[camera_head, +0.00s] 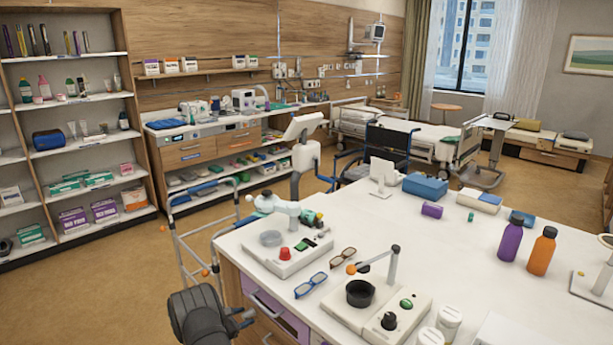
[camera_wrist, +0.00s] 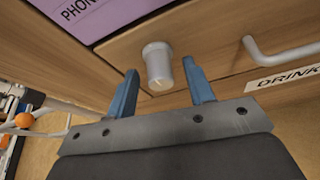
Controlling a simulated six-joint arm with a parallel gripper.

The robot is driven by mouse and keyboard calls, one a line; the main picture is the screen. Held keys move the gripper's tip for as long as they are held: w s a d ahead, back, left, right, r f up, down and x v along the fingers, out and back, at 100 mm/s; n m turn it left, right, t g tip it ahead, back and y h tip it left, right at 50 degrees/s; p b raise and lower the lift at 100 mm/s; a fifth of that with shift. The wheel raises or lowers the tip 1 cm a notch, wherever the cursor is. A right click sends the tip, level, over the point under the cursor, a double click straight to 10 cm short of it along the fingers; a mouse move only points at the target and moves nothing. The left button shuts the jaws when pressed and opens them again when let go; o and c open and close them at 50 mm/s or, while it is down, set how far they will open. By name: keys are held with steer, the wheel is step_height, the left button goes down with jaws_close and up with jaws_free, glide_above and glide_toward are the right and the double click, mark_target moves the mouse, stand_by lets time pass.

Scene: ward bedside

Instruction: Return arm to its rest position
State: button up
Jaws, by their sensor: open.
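My gripper (camera_wrist: 160,66) is open, with two blue fingers spread apart in the wrist view. A pale round knob (camera_wrist: 157,68) on a wooden front shows between the fingertips. I see no contact between it and the fingers. In the head view my gripper (camera_head: 240,318) is low at the left end of the white-topped counter (camera_head: 455,240), beside its drawer fronts. Its fingers are partly hidden there by the dark wrist. No object is held.
A purple panel (camera_wrist: 100,12) lettered "PHON" and a white bar handle (camera_wrist: 285,40) beside a "DRINK" label are close to the fingers. A walking frame (camera_head: 190,235) stands just behind my arm. Open floor (camera_head: 90,300) lies left.

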steer(key=shift+w+a+n+g+h, duration=0.15)
steer(key=shift+n+g+h, duration=0.4)
steer(key=shift+n, duration=0.65)
steer(key=shift+o, duration=0.2)
steer(key=o, duration=1.1)
steer(key=s+a+r, duration=0.2)
steer(key=s+a, duration=0.3)
steer(key=s, duration=0.5)
steer(key=shift+a+r, duration=0.25)
steer(key=shift+a, duration=0.1)
steer(key=s+a+r+m, duration=0.1)
steer(key=s+a+r, duration=0.1)
steer(key=s, duration=0.6)
steer(key=x, duration=0.9)
steer(key=shift+w+d, duration=0.2)
steer(key=shift+d, duration=0.15)
steer(key=shift+t+y, duration=0.25)
steer(key=v, duration=1)
